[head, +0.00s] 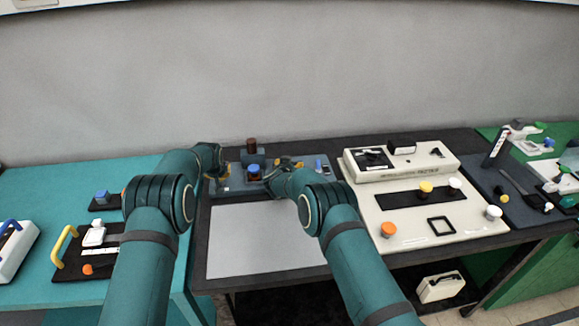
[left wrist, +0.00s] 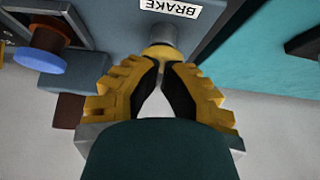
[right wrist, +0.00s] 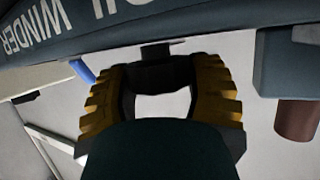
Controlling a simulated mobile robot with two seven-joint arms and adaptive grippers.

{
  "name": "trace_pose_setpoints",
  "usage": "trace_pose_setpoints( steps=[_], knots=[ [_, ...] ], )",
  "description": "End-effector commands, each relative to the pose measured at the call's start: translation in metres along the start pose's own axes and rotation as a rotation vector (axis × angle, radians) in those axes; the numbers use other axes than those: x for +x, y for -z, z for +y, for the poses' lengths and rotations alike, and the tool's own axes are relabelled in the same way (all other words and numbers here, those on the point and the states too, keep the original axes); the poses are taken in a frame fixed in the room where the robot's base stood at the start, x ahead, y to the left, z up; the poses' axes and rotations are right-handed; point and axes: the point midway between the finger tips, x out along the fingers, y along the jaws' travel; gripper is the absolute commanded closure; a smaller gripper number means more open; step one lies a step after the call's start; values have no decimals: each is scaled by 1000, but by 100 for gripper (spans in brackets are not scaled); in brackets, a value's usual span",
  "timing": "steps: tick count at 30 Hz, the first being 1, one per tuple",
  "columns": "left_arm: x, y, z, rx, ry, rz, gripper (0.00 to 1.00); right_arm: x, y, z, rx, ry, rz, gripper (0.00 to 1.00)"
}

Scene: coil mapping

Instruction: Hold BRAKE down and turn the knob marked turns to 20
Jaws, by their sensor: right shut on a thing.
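The grey-blue winder unit (head: 232,187) stands at the back of the dark table. Its BRAKE label (left wrist: 170,8) shows in the left wrist view, beside a round grey post with a yellowish end (left wrist: 160,50). My left gripper (head: 216,172) is shut; its tips (left wrist: 162,62) meet at that yellowish end, and I cannot tell how far it is pressed. My right gripper (head: 274,174) is at the unit, shut on a small dark part (right wrist: 157,52) below the WINDER lettering. The pads hide most of that part; I cannot tell whether it is the turns knob, and no turns reading is legible.
A blue-topped knob (head: 254,169) and a brown cylinder (head: 251,146) stand between my grippers. A blue part (head: 319,165) is at the unit's right. A grey mat (head: 260,240) lies clear in front. A cream panel with knobs (head: 440,225) stands to the right.

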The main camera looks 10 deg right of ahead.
Motion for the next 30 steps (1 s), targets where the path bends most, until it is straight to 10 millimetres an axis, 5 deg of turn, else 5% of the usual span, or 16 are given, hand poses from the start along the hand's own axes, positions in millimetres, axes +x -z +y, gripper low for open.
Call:
trace_pose_setpoints(
  steps=[17,18,20,30],
  knots=[
    [1,-2,0,0,1,-4,100,0,1,0,12,-25,-2,81],
    [1,-2,0,0,1,-4,100,0,1,0,12,-25,-2,36],
    [1,-2,-1,0,1,-4,100,0,1,0,12,-25,-2,15],
    [1,-2,-1,0,1,-4,100,-1,0,0,11,-25,-2,13]
  ],
)
